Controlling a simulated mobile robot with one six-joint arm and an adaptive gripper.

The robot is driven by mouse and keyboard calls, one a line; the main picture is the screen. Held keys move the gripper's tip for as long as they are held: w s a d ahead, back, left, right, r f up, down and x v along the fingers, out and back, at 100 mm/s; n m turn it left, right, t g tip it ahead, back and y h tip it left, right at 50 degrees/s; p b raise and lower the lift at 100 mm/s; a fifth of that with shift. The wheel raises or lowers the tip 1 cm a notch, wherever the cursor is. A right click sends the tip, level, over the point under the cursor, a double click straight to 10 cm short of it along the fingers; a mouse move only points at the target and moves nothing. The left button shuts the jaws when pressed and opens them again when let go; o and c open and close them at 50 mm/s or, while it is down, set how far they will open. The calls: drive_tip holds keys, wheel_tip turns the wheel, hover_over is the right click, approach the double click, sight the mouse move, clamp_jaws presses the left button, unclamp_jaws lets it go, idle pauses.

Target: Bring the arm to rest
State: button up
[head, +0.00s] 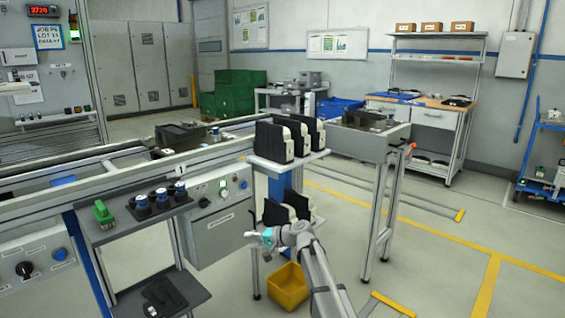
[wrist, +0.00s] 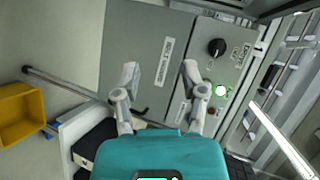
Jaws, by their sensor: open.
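My gripper (head: 254,238) is held out in front of the grey control box (head: 222,222) under the conveyor, at the left end of my arm (head: 316,262). In the wrist view, the two fingers of my gripper (wrist: 160,76) stand apart with nothing between them. The grey box front with a black knob (wrist: 216,47) and a lit green button (wrist: 221,91) shows beyond the fingers. I cannot tell the exact gap between the fingertips and the box.
A small rack (head: 262,160) holds black-and-white parts on two levels, close behind my arm. A yellow bin (head: 288,288) stands on the floor below. A side shelf (head: 120,222) with a green item and dark cylinders is at left. Open floor lies at right.

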drive_tip(key=s+d+f+n+g+h, duration=0.1)
drive_tip(key=s+d+f+h, duration=0.3)
drive_tip(key=s+d, duration=0.55)
drive_tip(key=s+d+f+g+h+p, duration=0.1)
drive_tip(key=s+d+f+g+h, duration=0.15)
drive_tip(key=s+d+h, duration=0.5)
drive_tip(key=s+d+f+n+g+h, duration=0.15)
drive_tip(key=s+d+f, duration=0.35)
drive_tip(key=s+d, duration=0.65)
wheel_tip(320, 180, up, 33)
drive_tip(key=p, duration=3.2)
drive_tip(key=shift+s+a+m+t+p, duration=0.2)
drive_tip(key=shift+a+m+t+p, duration=0.1)
drive_tip(key=shift+a+m+p, duration=0.05)
